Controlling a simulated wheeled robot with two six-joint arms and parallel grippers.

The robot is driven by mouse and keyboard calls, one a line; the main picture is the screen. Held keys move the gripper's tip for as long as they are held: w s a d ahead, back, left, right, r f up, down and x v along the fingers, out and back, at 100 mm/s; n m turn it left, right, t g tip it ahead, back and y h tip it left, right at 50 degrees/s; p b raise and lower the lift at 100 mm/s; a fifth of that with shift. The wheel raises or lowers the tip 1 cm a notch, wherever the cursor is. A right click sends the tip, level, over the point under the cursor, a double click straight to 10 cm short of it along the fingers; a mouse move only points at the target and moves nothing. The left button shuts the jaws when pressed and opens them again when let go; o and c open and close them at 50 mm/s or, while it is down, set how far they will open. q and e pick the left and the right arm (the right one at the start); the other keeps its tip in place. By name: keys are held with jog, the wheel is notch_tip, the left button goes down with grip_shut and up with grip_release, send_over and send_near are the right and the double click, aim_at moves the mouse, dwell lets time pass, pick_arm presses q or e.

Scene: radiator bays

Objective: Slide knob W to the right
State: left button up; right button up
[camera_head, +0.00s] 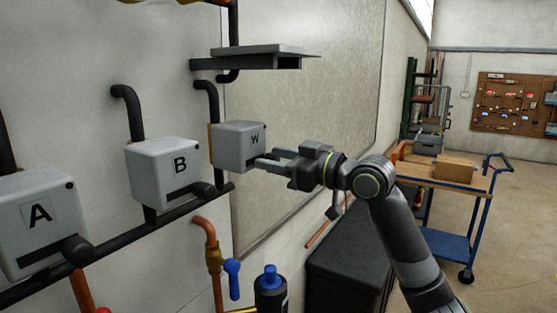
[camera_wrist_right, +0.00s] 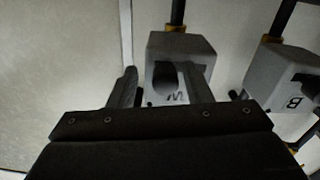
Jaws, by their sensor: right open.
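Box W (camera_head: 238,146) is a grey box on the wall, the rightmost of the lettered boxes in the head view. My right gripper (camera_head: 272,160) is open at its lower right front, and its fingers hide most of the slot and knob there. In the right wrist view, turned upside down, box W (camera_wrist_right: 196,46) stands ahead. Its dark knob W (camera_wrist_right: 165,78) shows between my open fingers (camera_wrist_right: 160,88), toward the left end of the slot in that picture. I cannot tell whether a finger touches it. My left gripper is out of view.
Boxes B (camera_head: 160,165) and A (camera_head: 38,215) stand to the left, with black pipes between them. A metal shelf (camera_head: 265,52) juts out above box W. A copper pipe with a blue valve handle (camera_head: 232,275) and a dark bottle (camera_head: 270,292) are below.

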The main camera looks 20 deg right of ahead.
jog(key=shift+s, duration=0.1)
jog(key=b+v, duration=1.1)
jog(key=v, duration=0.6)
jog(key=shift+d, duration=0.15)
dwell(0.8)
